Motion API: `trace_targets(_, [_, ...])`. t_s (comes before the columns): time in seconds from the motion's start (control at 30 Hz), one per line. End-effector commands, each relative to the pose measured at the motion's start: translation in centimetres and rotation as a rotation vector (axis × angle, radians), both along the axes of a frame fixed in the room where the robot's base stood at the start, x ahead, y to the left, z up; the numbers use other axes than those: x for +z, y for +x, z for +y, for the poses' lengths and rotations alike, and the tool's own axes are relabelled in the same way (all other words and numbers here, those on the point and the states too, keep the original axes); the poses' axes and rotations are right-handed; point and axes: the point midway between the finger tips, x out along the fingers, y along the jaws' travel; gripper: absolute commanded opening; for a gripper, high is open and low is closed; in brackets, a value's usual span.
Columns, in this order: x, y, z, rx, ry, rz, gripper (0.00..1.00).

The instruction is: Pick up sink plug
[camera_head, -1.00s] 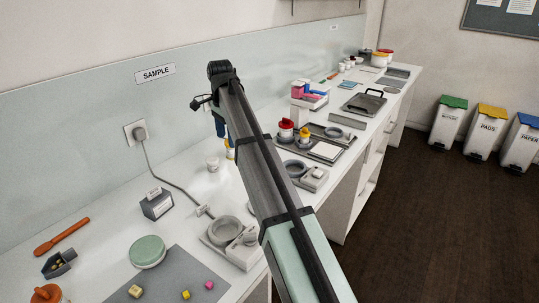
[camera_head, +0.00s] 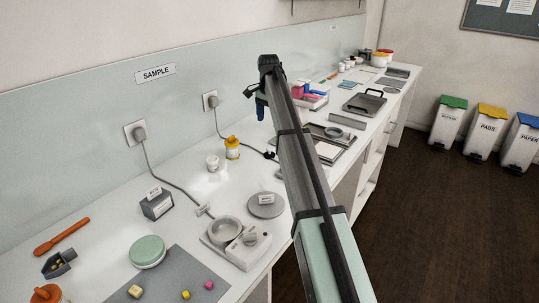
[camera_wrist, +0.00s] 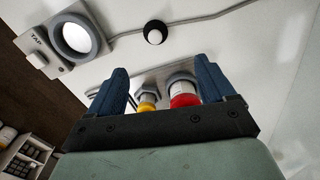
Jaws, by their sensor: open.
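My gripper (camera_head: 261,110) is raised over the middle of the bench in the head view, with one blue finger showing. In the wrist view my gripper (camera_wrist: 160,68) is open, its two blue fingers apart. A small round black piece with a pale top (camera_wrist: 155,32) lies on the white bench beyond the fingertips, beside a grey cable; it looks like the sink plug, but I cannot be sure.
Yellow-capped (camera_wrist: 147,101) and red-capped (camera_wrist: 185,92) containers show between the fingers. A device marked TAP (camera_wrist: 40,58) has a round ring.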

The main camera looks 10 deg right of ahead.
Motion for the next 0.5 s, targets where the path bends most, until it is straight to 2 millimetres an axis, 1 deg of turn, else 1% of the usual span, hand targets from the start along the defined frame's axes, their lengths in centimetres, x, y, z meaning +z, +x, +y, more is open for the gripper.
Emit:
trace_targets(0.17, [-1.3, -0.1, 0.0, 0.005, -0.001, 0.001, 0.83])
trace_targets(0.5, [-6.8, -0.2, 0.0, 0.004, 0.0, 0.002, 0.83])
